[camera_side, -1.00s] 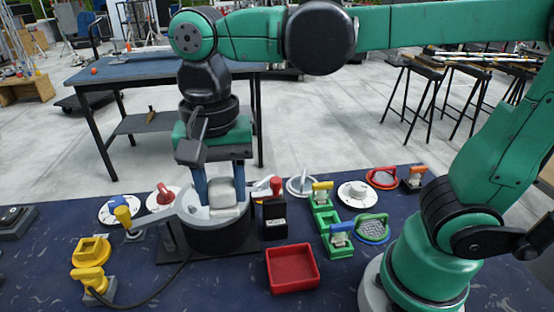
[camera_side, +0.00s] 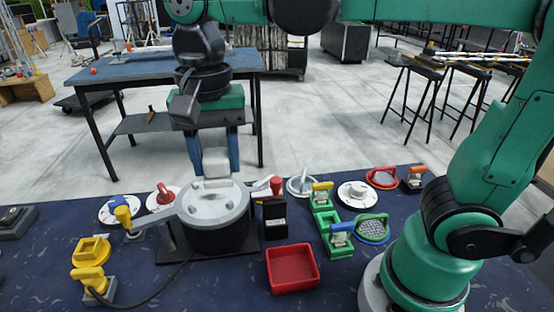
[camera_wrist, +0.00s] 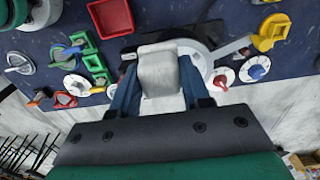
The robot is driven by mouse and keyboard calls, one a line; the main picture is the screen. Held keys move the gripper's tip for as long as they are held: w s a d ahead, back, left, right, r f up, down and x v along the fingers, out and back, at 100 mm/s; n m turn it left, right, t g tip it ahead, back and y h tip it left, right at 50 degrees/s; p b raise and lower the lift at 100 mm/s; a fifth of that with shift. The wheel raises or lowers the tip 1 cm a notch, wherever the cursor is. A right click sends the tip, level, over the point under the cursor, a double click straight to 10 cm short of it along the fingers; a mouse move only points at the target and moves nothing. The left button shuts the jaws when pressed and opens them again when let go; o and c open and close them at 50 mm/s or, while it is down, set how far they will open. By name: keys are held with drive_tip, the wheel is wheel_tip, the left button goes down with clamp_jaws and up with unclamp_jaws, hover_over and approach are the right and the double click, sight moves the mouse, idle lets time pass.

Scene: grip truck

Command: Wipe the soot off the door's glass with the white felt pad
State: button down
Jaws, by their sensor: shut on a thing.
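My gripper (camera_side: 213,172) points down with its blue fingers on either side of a whitish block, which looks like the white felt pad (camera_side: 216,162). In the wrist view the pad (camera_wrist: 158,72) sits between the fingers and hides what lies beyond it. A round grey face (camera_side: 205,208) on a black drum, apparently the door, lies below the pad. It carries a few small darker marks; I cannot tell if they are soot, and no glass shows clearly. The pad is over the far edge of the face and looks raised; contact cannot be told.
A red tray (camera_side: 292,268) stands at the front right of the drum. A black box with a red knob (camera_side: 276,187) is close on its right. Green fixtures (camera_side: 335,240) stand further right, yellow ones (camera_side: 90,250) at the left. A cable runs across the front.

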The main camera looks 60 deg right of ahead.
drive_tip(key=w+d+f, duration=0.2)
drive_tip(key=w+d, duration=0.4)
hover_over(229, 195)
drive_tip(key=shift+s+f, duration=0.1)
drive_tip(key=shift+f, duration=3.3)
drive_tip(key=shift+w+a+f, duration=0.2)
drive_tip(key=shift+w+f, duration=0.05)
drive_tip(key=shift+f, duration=0.15)
drive_tip(key=shift+w+a, duration=0.25)
drive_tip(key=shift+w+a+f, duration=0.25)
drive_tip(key=shift+w+a, duration=0.55)
drive_tip(key=shift+a, duration=0.05)
drive_tip(key=shift+w+a, duration=0.95)
drive_tip(key=shift+s+d, duration=2.15)
drive_tip(key=shift+d, duration=0.1)
drive_tip(key=shift+s+d+r, duration=0.1)
drive_tip(key=shift+s+r, duration=0.05)
drive_tip(key=shift+r, duration=0.15)
wheel_tip(229, 195, up, 7)
drive_tip(key=shift+r, duration=0.2)
drive_tip(key=shift+f, duration=0.1)
